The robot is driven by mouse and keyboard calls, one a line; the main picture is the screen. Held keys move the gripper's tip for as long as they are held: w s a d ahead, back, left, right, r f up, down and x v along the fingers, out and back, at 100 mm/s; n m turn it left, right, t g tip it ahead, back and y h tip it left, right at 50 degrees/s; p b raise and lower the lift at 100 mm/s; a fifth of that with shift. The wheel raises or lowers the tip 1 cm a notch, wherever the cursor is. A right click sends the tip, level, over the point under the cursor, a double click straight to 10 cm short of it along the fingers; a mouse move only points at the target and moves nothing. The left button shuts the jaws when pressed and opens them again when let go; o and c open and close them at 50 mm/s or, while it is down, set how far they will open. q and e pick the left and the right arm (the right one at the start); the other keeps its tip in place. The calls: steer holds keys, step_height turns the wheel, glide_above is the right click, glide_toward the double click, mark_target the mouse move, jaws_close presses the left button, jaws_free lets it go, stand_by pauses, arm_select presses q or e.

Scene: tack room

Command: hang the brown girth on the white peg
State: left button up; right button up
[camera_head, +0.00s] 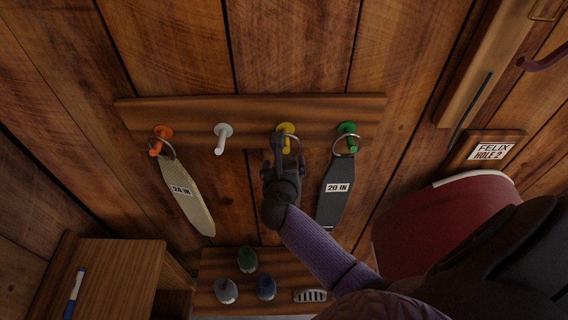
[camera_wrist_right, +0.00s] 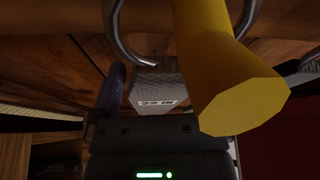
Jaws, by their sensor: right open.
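The white peg (camera_head: 221,137) on the wall board is empty. My right gripper (camera_head: 277,150) is open at the yellow peg (camera_head: 286,129). A metal ring (camera_wrist_right: 128,45) is around that peg in the right wrist view, with a greyish strap (camera_wrist_right: 155,82) and white size label below it. In the head view my gripper and arm hide most of this strap. A tan girth (camera_head: 187,203) labelled in inches hangs by a ring on the orange peg (camera_head: 157,141). No girth looks plainly brown; I cannot tell which is meant. My left gripper is out of view.
A dark girth (camera_head: 332,203) marked 20 IN hangs on the green peg (camera_head: 348,139), close right of my gripper. A lower shelf (camera_head: 212,262) holds bottles and a brush (camera_head: 310,296). A wooden cabinet (camera_head: 118,262) stands at lower left, a red object (camera_head: 425,215) at right.

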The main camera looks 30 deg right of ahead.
steer(key=shift+w+d+f, duration=0.1)
steer(key=shift+w+d, duration=0.1)
steer(key=shift+w, duration=0.05)
steer(key=c, duration=1.3)
steer(key=shift+r+p, duration=0.9)
steer(key=shift+p, duration=0.05)
